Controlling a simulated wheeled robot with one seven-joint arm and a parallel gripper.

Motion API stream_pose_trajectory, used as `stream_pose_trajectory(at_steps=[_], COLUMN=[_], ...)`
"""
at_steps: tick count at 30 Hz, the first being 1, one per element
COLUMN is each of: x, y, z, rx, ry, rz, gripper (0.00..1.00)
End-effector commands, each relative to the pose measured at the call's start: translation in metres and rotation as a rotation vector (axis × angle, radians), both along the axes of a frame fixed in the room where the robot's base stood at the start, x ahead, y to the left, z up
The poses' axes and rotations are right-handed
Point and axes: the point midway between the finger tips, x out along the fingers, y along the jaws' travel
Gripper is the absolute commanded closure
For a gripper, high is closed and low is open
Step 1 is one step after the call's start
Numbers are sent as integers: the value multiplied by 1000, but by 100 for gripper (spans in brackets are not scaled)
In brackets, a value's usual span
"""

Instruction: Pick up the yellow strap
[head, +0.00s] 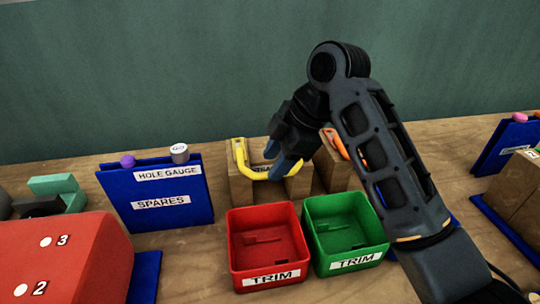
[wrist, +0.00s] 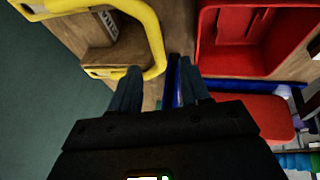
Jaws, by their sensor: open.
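The yellow strap (head: 240,160) is a bent band draped over a brown wooden block stand (head: 217,189) behind the red bin. In the wrist view the yellow strap (wrist: 155,35) curves down from the top, just ahead of the left fingertip. My gripper (head: 283,163) is over the right part of the strap in the head view and hides some of it. In the wrist view my gripper (wrist: 160,82) is open, with nothing seen between its fingers. I cannot tell whether a finger touches the strap.
A red TRIM bin (head: 236,263) and a green TRIM bin (head: 319,260) stand in front of the stand. An orange strap (head: 336,145) is to the right, partly behind my arm. A blue HOLE GAUGE panel (head: 155,217) stands left. The green wall (head: 150,70) is behind.

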Motion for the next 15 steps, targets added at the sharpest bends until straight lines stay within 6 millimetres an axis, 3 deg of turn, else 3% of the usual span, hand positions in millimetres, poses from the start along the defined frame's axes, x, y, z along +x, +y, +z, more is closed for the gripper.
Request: stream_pose_trajectory(at_steps=[6,15], x=[2,2], y=[13,14], z=[-22,-26], rx=[-1,0], ry=[1,0], rz=[2,1], gripper=[53,53])
